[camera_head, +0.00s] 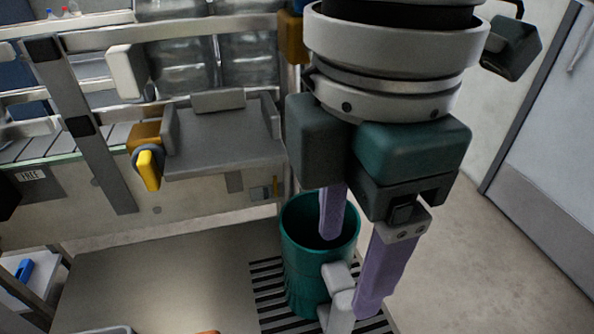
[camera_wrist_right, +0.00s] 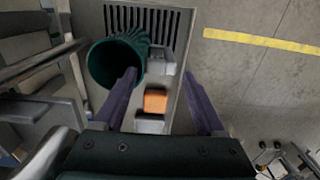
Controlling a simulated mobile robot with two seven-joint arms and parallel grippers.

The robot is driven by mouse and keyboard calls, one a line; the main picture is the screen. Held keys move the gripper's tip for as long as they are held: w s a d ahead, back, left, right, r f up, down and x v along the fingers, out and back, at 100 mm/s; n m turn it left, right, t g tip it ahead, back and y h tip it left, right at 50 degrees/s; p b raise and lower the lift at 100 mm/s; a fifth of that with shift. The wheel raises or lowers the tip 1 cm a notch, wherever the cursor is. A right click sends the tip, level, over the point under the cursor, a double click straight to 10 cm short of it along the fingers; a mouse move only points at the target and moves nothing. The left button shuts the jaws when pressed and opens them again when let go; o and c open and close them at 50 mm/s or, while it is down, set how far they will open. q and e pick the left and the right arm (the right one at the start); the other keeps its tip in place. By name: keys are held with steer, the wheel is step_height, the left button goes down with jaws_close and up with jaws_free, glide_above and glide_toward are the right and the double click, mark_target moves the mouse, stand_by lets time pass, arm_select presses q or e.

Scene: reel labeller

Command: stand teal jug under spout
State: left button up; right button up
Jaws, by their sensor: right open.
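The teal jug (camera_head: 303,262) stands upright on a slotted grate, with its open mouth facing up; it also shows in the wrist view (camera_wrist_right: 103,66). My right gripper (camera_head: 349,275) is open above the grate, its purple fingers spread. One finger overlaps the jug's mouth in the head view and its right rim in the wrist view (camera_wrist_right: 159,74); I cannot tell whether it is inside the jug. The other finger is right of the jug. A pale grey jointed part (camera_head: 340,290) is beside the jug; I cannot tell whether it is the spout or a handle. My left gripper is not in view.
The dark slotted grate (camera_head: 268,288) lies under the jug. An orange block (camera_wrist_right: 155,100) shows between my fingers in the wrist view. A grey tray-like machine part (camera_head: 222,142) with a yellow lever (camera_head: 148,170) is at left. Open floor (camera_head: 500,260) lies at right.

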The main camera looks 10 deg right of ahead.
step_height(320, 180, up, 4)
steer(key=shift+r, duration=0.1)
